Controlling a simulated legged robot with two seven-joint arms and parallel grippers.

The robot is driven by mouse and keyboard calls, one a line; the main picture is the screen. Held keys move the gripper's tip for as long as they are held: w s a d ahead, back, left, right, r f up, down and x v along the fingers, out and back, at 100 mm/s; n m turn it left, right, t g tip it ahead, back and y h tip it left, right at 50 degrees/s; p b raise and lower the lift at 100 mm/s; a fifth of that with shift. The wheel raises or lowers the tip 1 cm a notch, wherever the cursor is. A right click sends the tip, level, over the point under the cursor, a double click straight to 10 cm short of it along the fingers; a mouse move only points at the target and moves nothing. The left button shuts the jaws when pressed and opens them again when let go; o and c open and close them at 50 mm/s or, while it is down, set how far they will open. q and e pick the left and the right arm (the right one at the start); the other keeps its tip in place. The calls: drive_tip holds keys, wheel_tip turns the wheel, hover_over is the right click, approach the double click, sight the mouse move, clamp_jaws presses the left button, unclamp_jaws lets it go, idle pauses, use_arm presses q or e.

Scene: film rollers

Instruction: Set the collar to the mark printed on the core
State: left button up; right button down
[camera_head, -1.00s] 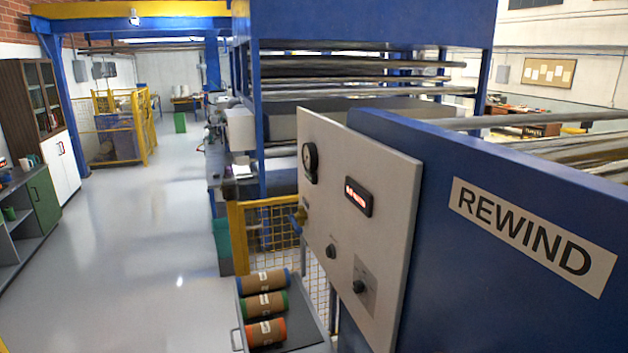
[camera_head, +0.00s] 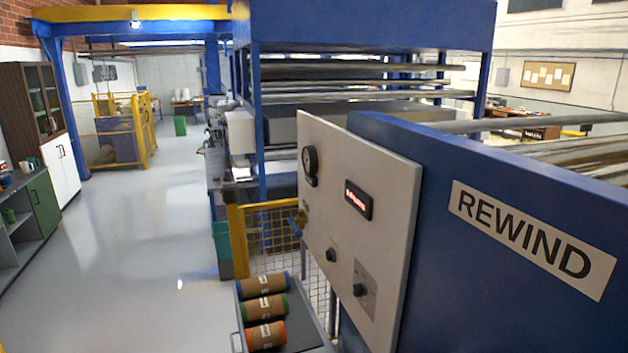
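Three brown cores lie side by side on a grey tray or cart (camera_head: 312,325) at the bottom middle of the head view. The far core (camera_head: 262,284) has blue ends, the middle core (camera_head: 264,307) green ends, and the near core (camera_head: 266,335) orange-red ends. Each carries a pale label. I cannot make out a printed mark or tell whether the coloured ends are collars. Neither of my grippers is in view.
A grey control panel (camera_head: 350,150) with a gauge, a red display and knobs stands right of the cores. A blue REWIND machine side (camera_head: 470,260) fills the right. A yellow mesh guard (camera_head: 268,232) stands behind the cores. The floor (camera_head: 130,270) at left is clear.

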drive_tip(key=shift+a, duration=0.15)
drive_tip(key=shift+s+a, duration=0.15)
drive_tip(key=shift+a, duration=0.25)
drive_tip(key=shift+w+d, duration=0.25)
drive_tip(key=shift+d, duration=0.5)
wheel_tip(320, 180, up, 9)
drive_tip(key=p, duration=0.8)
